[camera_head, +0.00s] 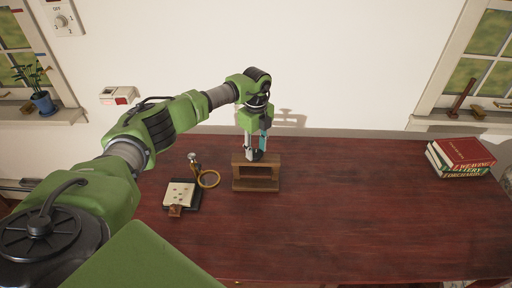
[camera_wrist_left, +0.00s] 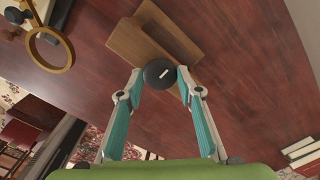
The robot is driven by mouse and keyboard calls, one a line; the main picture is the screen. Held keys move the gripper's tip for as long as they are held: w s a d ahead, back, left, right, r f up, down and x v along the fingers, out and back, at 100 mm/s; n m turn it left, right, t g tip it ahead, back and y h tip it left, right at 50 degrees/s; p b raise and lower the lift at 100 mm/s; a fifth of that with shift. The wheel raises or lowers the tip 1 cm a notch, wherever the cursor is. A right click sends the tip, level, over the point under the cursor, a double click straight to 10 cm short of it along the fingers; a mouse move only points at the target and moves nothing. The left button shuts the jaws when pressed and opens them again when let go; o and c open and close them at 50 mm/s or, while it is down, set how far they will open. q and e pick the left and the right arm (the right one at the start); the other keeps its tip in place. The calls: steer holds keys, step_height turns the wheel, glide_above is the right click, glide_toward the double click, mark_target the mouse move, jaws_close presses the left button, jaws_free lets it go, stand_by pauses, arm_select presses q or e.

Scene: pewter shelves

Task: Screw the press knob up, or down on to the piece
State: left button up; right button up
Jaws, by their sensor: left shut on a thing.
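The press is a brown wooden frame (camera_head: 256,187) with an open middle, standing upright on the table; its top also shows in the left wrist view (camera_wrist_left: 150,48). The press knob (camera_wrist_left: 160,73) is round and black with a pale mark across its top. My left gripper (camera_wrist_left: 159,82) points down over the press, with a fingertip at either side of the knob, shut on it. In the head view the left gripper (camera_head: 257,154) hides most of the knob. I cannot make out a piece inside the frame. My right gripper is not in view.
A dark board with a pale pad (camera_head: 179,195) lies left of the press. A brass ring magnifier (camera_head: 208,179) stands beside it. A stack of books (camera_head: 461,157) sits at the far right. The table (camera_head: 350,215) between is clear. A wall rises behind.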

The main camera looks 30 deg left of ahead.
mark_target(256, 152)
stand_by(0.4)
arm_select(q)
steer(key=o, duration=1.1)
steer(key=shift+r, duration=0.15)
step_height(256, 152, up, 12)
steer(key=shift+f, duration=0.2)
